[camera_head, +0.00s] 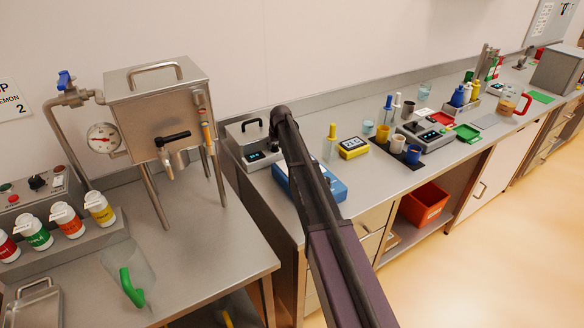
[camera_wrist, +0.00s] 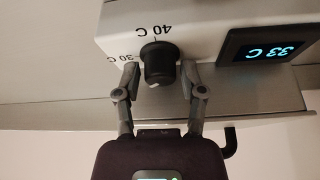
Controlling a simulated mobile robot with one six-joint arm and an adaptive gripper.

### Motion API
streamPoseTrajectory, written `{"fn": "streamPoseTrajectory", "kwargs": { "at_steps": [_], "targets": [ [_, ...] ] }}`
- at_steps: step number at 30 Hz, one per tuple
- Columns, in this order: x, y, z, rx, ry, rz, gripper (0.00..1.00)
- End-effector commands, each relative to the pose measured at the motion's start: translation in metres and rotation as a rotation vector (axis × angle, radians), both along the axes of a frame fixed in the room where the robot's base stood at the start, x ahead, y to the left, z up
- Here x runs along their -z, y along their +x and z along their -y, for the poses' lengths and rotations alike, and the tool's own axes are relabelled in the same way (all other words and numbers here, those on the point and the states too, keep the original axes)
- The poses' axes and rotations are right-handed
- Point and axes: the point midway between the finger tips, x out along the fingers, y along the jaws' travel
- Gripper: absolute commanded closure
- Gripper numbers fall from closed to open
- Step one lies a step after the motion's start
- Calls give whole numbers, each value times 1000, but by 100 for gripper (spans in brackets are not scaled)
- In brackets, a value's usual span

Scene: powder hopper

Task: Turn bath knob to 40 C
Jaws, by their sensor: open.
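The water bath (camera_head: 238,134) is a grey metal box with a lidded top on the bench, left of my arm in the head view. In the wrist view its front panel (camera_wrist: 205,40) appears upside down. The black round knob (camera_wrist: 158,66) sits there between printed 40 C and 30 C labels; its pointer is not clear. The lit display (camera_wrist: 265,50) seems to read 33 C. My gripper (camera_wrist: 159,78) is open, with one finger on each side of the knob and small gaps showing. In the head view my arm hides the knob.
A blue box (camera_head: 328,190) stands close in front of the bath. A steel hopper (camera_head: 160,108) on legs stands to the left.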

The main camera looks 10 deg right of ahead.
Motion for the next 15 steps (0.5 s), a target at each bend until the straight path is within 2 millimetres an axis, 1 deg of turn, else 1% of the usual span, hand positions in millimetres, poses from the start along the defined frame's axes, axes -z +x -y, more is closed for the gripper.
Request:
{"fn": "streamPoseTrajectory", "kwargs": {
  "at_steps": [15],
  "targets": [
    [0,1,1,-301,1,0,48]
  ]
}}
